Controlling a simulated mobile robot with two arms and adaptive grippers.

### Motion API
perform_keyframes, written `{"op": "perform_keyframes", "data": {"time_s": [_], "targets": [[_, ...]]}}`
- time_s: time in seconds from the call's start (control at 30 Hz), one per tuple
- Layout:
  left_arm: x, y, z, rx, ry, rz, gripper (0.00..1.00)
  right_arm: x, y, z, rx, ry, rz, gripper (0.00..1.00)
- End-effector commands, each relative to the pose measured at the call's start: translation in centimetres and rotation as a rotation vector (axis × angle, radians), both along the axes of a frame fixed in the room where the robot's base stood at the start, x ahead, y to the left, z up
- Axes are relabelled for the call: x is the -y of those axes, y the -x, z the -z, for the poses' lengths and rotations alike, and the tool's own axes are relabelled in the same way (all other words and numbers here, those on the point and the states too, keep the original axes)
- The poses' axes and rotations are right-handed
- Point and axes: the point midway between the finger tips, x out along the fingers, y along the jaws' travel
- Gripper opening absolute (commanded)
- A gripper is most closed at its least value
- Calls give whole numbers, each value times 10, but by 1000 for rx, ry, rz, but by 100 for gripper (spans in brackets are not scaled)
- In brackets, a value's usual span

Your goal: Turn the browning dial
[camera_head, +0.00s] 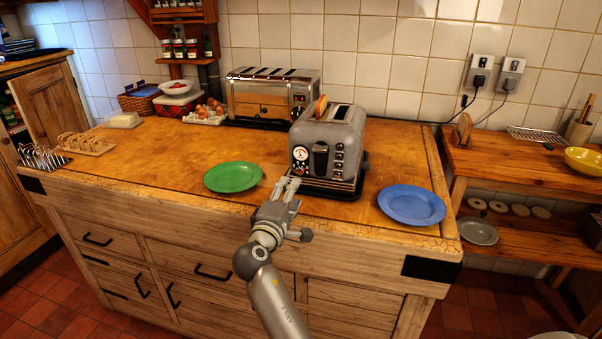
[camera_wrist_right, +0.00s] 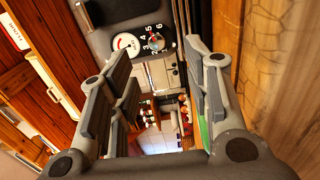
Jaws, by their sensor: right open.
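The grey toaster (camera_head: 342,135) stands near the front edge of the wooden worktop, with bread showing in a slot. Its front has a round white gauge (camera_head: 300,153) with a red mark; the gauge also shows in the right wrist view (camera_wrist_right: 126,44). Beside it in that view is the browning dial (camera_wrist_right: 155,42), a small knob ringed by numbers. My right gripper (camera_head: 288,184) is just in front of the toaster's lower left front. In the wrist view its open fingers (camera_wrist_right: 157,62) lie on either side of the dial's line, apparently empty. My left gripper is not in view.
A green plate (camera_head: 232,177) lies left of the toaster and a blue plate (camera_head: 411,205) lies right. A wider chrome toaster (camera_head: 270,95) stands behind. Toast racks (camera_head: 87,143) and a butter dish (camera_head: 124,120) are at the left. The worktop's middle left is clear.

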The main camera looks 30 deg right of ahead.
Motion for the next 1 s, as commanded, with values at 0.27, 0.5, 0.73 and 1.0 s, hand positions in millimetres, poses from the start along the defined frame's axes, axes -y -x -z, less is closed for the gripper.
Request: {"op": "perform_keyframes", "data": {"time_s": [0.27,0.5,0.73,1.0], "targets": [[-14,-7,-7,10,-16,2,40,39,-33,-1,-1,1,0,44],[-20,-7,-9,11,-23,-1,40,64,-55,0,0,0,-2,44],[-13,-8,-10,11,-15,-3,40,73,-64,1,-1,-2,-3,44],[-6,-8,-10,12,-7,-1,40,74,-64,1,0,-1,-3,44]]}}
